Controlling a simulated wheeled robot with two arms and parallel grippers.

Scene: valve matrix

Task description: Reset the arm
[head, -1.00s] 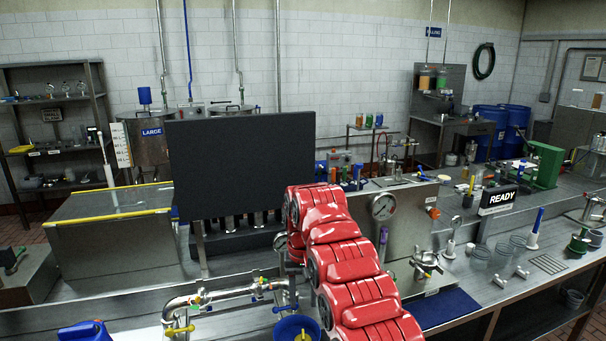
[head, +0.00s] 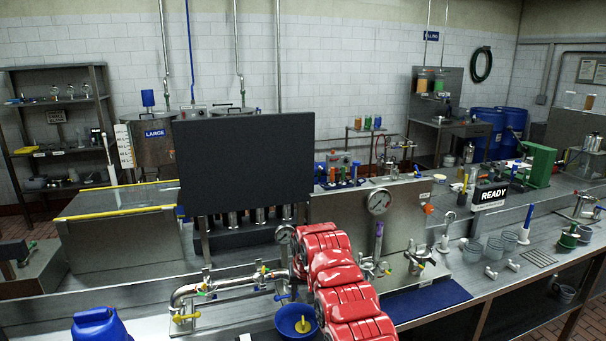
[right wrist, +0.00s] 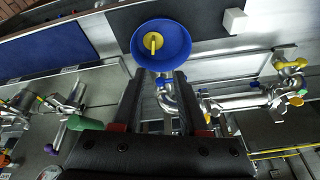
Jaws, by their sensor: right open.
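My right arm, made of red links (head: 345,290), rises from the bottom edge in the middle of the head view. Its gripper is hidden behind the links there. In the right wrist view my right gripper (right wrist: 158,80) is open, with its two dark fingers apart and nothing between them. A blue bowl (right wrist: 178,30) with a yellow handle (right wrist: 152,43) shows past the fingertips; I cannot tell how far off it is. The blue bowl also shows in the head view (head: 287,318), left of the red links. My left gripper is not in view.
A steel pipe with coloured valve handles (head: 225,287) runs left of my arm. A steel panel with a gauge (head: 379,202) stands behind it, with a blue mat (head: 425,300) to the right. A large dark board (head: 245,165) stands behind. A blue jug (head: 97,325) is at front left.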

